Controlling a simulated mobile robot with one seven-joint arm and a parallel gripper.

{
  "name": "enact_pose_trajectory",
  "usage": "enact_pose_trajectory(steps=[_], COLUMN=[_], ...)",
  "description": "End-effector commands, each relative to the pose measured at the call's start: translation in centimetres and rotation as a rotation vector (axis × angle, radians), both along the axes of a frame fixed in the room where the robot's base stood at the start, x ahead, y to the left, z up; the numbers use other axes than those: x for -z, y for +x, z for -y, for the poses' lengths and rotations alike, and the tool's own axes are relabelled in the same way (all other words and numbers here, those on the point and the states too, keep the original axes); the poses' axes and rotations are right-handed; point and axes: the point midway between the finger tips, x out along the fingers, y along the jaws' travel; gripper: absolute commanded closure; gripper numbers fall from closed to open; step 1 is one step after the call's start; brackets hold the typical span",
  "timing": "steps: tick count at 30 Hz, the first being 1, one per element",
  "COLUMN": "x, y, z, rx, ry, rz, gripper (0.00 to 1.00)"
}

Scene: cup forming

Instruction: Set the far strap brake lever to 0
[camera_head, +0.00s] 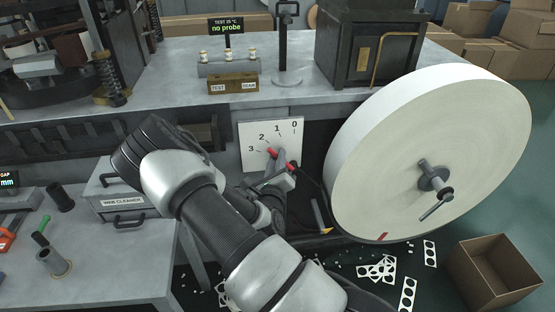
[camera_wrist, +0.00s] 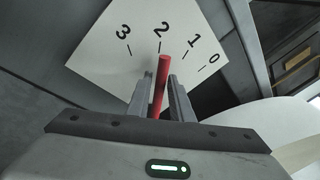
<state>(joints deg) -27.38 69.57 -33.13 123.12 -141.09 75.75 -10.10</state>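A white dial plate (camera_head: 257,134) is fixed below the front edge of the bench, marked 3, 2, 1, 0 from left to right. It also fills the upper part of the wrist view (camera_wrist: 100,65). The red brake lever (camera_wrist: 163,72) stands in front of the plate, its tip just below the mark at 2. In the head view the lever (camera_head: 271,151) tilts up and left. My gripper (camera_wrist: 160,84) has its two fingers close on both sides of the lever and appears shut on it. In the head view my gripper (camera_head: 281,163) partly hides the lever.
A large white paper roll (camera_head: 400,150) stands close to the right of the dial. An open cardboard box (camera_head: 490,270) and punched strips (camera_head: 378,270) lie on the floor. The bench (camera_head: 180,95) spans above.

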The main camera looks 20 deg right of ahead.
Motion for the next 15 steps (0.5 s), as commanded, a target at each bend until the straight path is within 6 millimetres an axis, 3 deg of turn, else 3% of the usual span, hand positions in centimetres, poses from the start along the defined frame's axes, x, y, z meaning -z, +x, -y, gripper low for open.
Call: enact_pose_trajectory(steps=[11, 15], x=[-0.06, -0.05], y=[0.72, 0.71], z=[0.47, 0.47], rx=[0.000, 0.000], ry=[-0.001, 0.000], rz=[-0.001, 0.000], gripper=[0.80, 0.99])
